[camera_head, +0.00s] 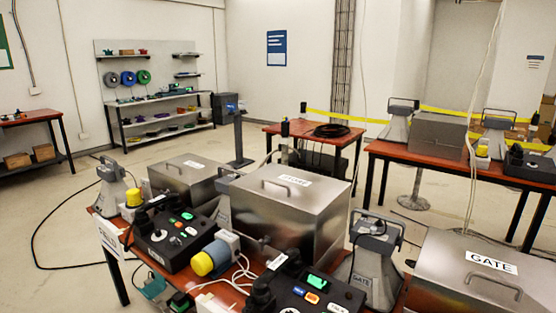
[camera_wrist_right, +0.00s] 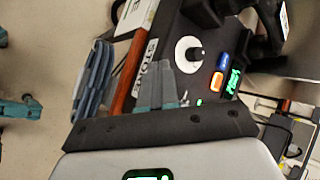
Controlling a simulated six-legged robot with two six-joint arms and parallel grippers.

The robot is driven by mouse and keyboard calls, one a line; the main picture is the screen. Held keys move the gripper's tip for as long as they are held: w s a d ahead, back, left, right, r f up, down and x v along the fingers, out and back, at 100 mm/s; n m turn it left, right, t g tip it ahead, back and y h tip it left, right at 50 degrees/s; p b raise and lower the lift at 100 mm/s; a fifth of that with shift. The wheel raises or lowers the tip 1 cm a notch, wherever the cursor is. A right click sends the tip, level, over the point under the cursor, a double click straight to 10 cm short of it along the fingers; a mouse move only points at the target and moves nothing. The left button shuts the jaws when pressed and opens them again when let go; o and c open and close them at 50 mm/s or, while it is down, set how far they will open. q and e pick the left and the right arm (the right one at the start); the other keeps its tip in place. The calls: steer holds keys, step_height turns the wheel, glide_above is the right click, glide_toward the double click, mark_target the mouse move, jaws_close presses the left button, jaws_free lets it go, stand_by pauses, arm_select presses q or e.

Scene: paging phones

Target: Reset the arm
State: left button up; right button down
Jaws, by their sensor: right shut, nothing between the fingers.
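My right gripper (camera_wrist_right: 166,75) shows in the right wrist view, its grey-teal fingers together and empty. Beyond the fingers is a black console (camera_wrist_right: 205,50) with a white knob (camera_wrist_right: 188,50) and lit orange, blue and green buttons. I cannot tell whether the fingers touch it. In the head view, one black console (camera_head: 180,240) sits at the left of the near table, and another (camera_head: 315,292) with green, orange and blue buttons sits at the front. My right gripper cannot be clearly made out in the head view.
Metal boxes (camera_head: 290,210) and grey horn speakers (camera_head: 372,268) crowd the near table. A blue-and-yellow connector (camera_head: 212,258) and white cables lie between the consoles. Another red-topped table (camera_head: 400,150) stands behind at right. Floor at left (camera_head: 60,205) is mostly open, with a black cable.

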steer(key=s+d+f+n+g+h+p, duration=0.1)
steer(key=s+d+f+n+g, duration=0.2)
steer(key=s+d+f+n, duration=0.35)
steer(key=s+d+f+n+g+p, duration=0.2)
steer(key=s+d+f+n, duration=0.15)
steer(key=s+f, duration=0.65)
steer(key=s+a+f+n+g+y, duration=0.1)
steer(key=s+n, duration=0.3)
steer(key=s, duration=0.6)
steer(key=shift+a+f+n+g, duration=0.15)
steer(key=shift+f+n+g, duration=0.25)
steer(key=shift+f+g, duration=0.25)
